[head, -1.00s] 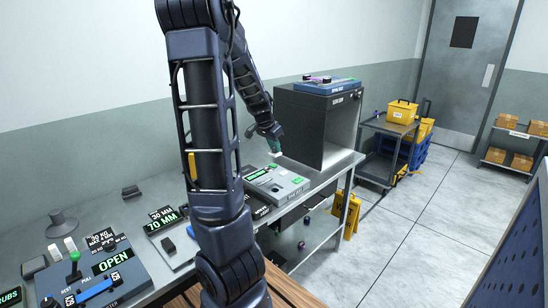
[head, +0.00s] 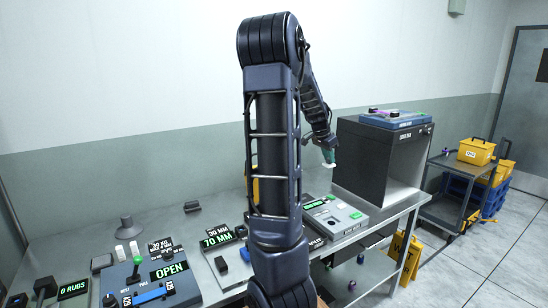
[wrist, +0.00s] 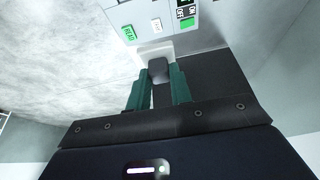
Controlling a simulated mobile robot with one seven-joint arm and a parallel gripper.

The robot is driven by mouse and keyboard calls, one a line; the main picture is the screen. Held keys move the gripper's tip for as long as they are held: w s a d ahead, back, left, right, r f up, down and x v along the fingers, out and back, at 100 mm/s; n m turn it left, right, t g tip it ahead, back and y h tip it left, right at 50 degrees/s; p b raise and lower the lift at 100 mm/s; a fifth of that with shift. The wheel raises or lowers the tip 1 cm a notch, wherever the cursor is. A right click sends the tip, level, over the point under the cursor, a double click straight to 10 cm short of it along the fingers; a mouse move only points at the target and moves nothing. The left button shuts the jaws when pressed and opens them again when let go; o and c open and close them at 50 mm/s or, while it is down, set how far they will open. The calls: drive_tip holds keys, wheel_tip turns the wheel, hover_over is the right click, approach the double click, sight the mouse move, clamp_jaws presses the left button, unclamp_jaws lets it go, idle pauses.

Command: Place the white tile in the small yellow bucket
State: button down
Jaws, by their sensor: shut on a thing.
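My gripper (head: 327,160) has green fingers and hangs above the bench, left of the dark cabinet. It is shut on the white tile (head: 329,166). In the wrist view the tile (wrist: 182,47) shows as a white piece beyond the fingertips (wrist: 158,80), with a dark block in front of its middle. A yellow bucket (head: 476,152) with a dark handle and white label stands on the grey cart at the right, far from my gripper. Another yellow container (head: 502,172) is partly hidden behind it. I cannot tell which is the small one.
A grey meter (head: 335,216) with a green display sits on the bench below my gripper. The open-fronted dark cabinet (head: 362,163) stands between my gripper and the cart (head: 443,204). A yellow floor sign (head: 404,262) stands beside the bench. Open floor lies at the lower right.

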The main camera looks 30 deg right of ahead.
drive_tip(key=w+a+r, duration=0.2)
drive_tip(key=w+r, duration=0.4)
drive_tip(key=w, duration=0.4)
drive_tip(key=w+a+r, duration=0.1)
drive_tip(key=w+r, duration=0.5)
drive_tip(key=w, duration=0.4)
drive_tip(key=w+a+r, duration=0.3)
drive_tip(key=w+a, duration=0.3)
drive_tip(key=w, duration=0.2)
drive_tip(key=w+a+r, duration=0.2)
drive_tip(key=w+a, duration=0.3)
drive_tip(key=w, duration=0.3)
wheel_tip(320, 180, down, 19)
drive_tip(key=shift+s+r, duration=0.1)
drive_tip(key=c, duration=1.3)
unclamp_jaws()
drive_tip(key=shift+o, duration=0.2)
drive_tip(key=v, duration=1.2)
